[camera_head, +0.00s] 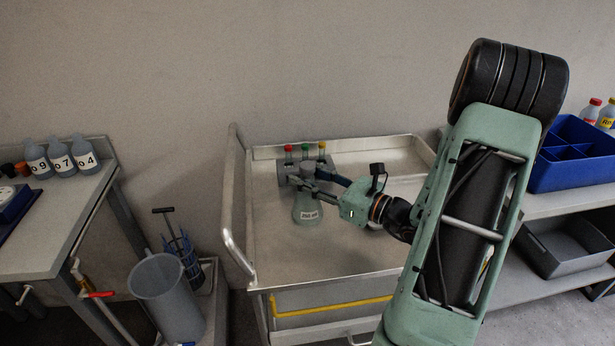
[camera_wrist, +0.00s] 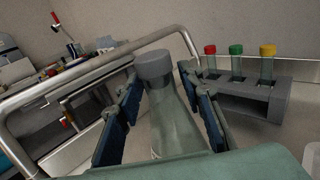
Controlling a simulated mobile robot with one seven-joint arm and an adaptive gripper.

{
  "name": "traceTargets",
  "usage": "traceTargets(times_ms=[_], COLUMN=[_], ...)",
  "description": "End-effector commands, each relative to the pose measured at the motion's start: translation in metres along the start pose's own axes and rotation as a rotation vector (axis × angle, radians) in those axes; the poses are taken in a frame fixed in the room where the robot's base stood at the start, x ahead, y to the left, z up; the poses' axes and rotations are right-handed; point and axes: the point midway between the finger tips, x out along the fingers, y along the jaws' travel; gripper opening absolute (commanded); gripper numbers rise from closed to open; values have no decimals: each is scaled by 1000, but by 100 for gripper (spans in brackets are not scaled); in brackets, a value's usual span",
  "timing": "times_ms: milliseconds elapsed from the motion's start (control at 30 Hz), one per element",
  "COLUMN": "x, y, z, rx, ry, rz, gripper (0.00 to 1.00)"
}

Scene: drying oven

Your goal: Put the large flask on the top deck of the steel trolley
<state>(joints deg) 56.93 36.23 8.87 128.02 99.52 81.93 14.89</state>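The flask (camera_head: 306,212), a greenish cone with a grey stopper and a white label, is upright at the top deck (camera_head: 275,255) of the steel trolley, towards its left side. It looks to be standing on the deck. My gripper (camera_head: 305,182) reaches in from the right at the flask's neck. In the wrist view the flask (camera_wrist: 172,125) is between the two fingers of my gripper (camera_wrist: 162,78), with gaps showing beside the neck. The fingers look open. The flask's lower part is hidden there by my gripper's body.
A grey rack (camera_wrist: 255,98) with red-, green- and yellow-capped tubes stands just behind the flask. The trolley's rail (camera_head: 236,200) rises at left. A bench (camera_head: 65,225) with bottles is at left, a blue divided bin (camera_head: 570,175) at right. The deck's front left is clear.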

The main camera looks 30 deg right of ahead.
Motion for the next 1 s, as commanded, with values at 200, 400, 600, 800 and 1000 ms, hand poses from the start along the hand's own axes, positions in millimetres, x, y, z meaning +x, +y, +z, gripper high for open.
traceTargets(times_ms=[200, 400, 600, 800, 1000], x=[0, -4, -41, -84, -112], y=[0, -1, -2, -2, -1], z=[0, 4, 3, 4, 3], rx=[0, 0, 0, 0, 0], ry=[0, 1, 1, 1, 1], rz=[0, -2, -6, -5, -2], gripper=[40, 40, 40, 40, 40])
